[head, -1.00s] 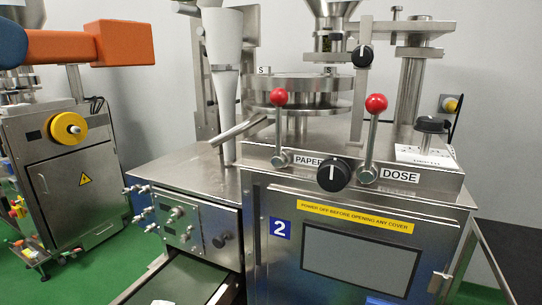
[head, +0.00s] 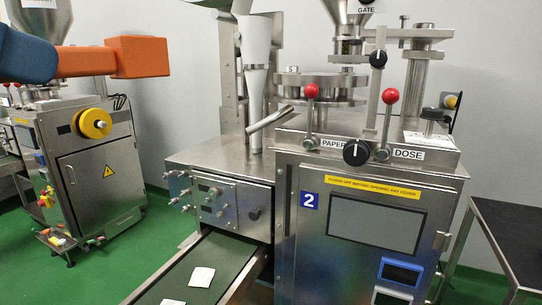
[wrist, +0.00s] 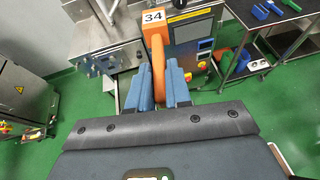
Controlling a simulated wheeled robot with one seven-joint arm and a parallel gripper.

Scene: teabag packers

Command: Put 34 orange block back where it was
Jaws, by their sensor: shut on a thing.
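The orange block (head: 140,57), with a white plate marked 34 (wrist: 153,16), is between the two blue fingers of my gripper (wrist: 158,78) in the wrist view. The fingers are shut on its lower part, and it reaches forward beyond them. In the head view a blue part of my gripper (head: 28,52) shows at the upper left, with the block extending right from it, in the air in front of the wall and the left machine. The place it came from cannot be told from these frames.
Machine 2 (head: 300,235) stands ahead, with red-knobbed levers and a conveyor (head: 210,262) bearing white packets. Another machine (head: 98,180) with a yellow wheel stands left. A dark table (head: 510,235) is at right; blue items (wrist: 255,13) lie on it. Green floor (head: 135,240) is clear between the machines.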

